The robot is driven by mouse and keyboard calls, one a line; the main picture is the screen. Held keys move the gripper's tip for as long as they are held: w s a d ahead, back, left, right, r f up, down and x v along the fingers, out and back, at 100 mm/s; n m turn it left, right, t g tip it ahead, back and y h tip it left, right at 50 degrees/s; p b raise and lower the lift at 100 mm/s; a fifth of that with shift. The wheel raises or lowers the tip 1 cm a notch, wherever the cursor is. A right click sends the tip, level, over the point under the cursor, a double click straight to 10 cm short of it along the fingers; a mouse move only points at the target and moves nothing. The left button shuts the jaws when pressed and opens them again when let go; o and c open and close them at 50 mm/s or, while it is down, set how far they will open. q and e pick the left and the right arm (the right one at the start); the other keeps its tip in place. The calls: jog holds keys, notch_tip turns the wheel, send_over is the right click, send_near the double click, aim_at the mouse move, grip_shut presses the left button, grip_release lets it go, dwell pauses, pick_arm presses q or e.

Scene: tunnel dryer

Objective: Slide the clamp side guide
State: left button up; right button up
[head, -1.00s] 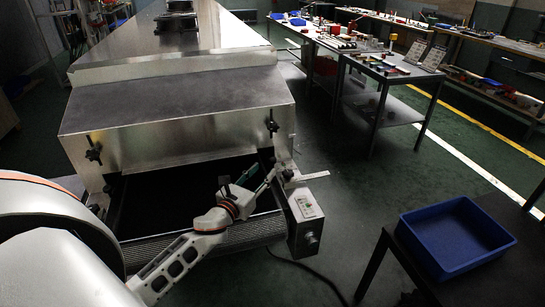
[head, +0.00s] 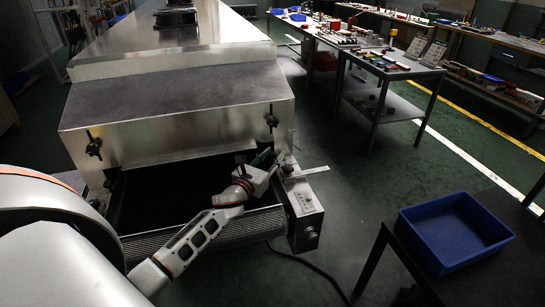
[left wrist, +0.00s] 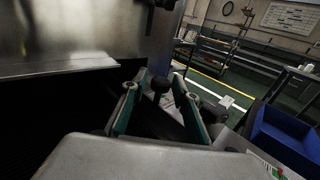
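The dryer's open mouth has a mesh belt (head: 150,243) at its front edge. A thin pale metal bar (head: 308,171), perhaps part of the side guide, sticks out at the mouth's right side. My left gripper (head: 271,160) is at that right side, close to the bar's inner end. In the left wrist view its two green fingers (left wrist: 158,91) stand apart, with a round black knob (left wrist: 160,85) showing between their tips. I cannot tell whether they touch it. The rest of the clamp is mostly hidden behind the gripper. My right gripper is not in view.
A grey control box (head: 304,205) stands just right of the belt, below the gripper. The steel hood (head: 180,130) hangs above the mouth, with black clamp knobs on its front. A blue bin (head: 455,235) sits on a dark table at right.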

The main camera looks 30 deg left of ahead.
pick_arm(q)
grip_shut()
jog(key=s+a, duration=0.3)
jog(key=s, duration=0.1)
jog(key=shift+a, duration=0.15)
jog(key=shift+o, duration=2.1)
grip_release()
jog(key=shift+w, duration=0.1)
jog(key=s, duration=0.8)
jog(key=s+d, duration=0.1)
jog(key=s, duration=0.3)
